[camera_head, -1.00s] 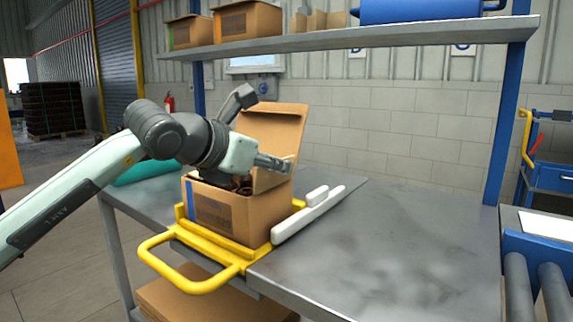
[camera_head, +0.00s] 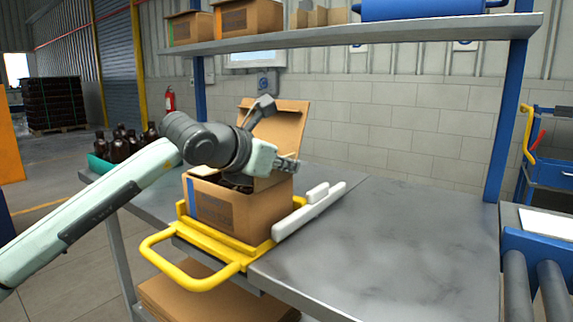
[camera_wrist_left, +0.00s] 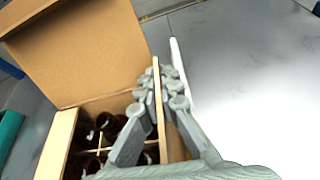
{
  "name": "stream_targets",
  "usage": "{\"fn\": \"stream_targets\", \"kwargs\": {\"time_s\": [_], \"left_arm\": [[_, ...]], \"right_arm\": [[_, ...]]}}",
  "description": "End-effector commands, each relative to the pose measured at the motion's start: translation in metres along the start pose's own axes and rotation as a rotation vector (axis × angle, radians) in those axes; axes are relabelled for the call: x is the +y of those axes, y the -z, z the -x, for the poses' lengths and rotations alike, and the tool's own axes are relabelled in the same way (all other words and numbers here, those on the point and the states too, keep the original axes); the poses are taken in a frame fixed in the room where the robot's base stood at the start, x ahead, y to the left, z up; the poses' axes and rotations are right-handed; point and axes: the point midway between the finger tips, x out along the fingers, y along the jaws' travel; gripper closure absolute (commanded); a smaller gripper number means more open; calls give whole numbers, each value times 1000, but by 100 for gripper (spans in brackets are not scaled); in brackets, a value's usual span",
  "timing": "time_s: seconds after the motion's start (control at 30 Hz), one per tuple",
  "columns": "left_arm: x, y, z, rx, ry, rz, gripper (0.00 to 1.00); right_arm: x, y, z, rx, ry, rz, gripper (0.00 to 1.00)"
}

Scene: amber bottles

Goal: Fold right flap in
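The cardboard box (camera_head: 228,212) stands in the yellow frame on the bench, with its tall back flap (camera_head: 278,124) raised. It holds several dark bottles (camera_wrist_left: 108,126) between dividers. My left gripper (camera_head: 289,164) is over the box's right side. In the left wrist view the thin right flap (camera_wrist_left: 157,104) stands edge-on between the left gripper's fingers (camera_wrist_left: 158,88), which are close together and look shut on it. The arm hides part of the box's top and left side. My right gripper is not in view.
The yellow frame (camera_head: 190,280) has a handle sticking out in front. A white rail (camera_head: 308,210) lies along the box's right side. A teal tray (camera_head: 98,163) of bottles stands at the left. The bench (camera_head: 400,235) is clear at the right.

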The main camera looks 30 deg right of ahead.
Motion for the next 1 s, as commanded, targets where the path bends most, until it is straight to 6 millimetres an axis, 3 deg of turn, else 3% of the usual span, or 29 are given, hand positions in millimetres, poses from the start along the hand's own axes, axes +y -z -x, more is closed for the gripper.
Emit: {"fn": "stream_targets", "kwargs": {"time_s": [0.37, 0.7, 1.0], "left_arm": [[2, 1, 0, 0, 21, 52, 100], [10, 2, -1, -1, 107, 265, 100], [16, 3, -1, -1, 186, 454, 100]], "right_arm": [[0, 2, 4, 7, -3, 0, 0], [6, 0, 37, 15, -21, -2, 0], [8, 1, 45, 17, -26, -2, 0]]}}
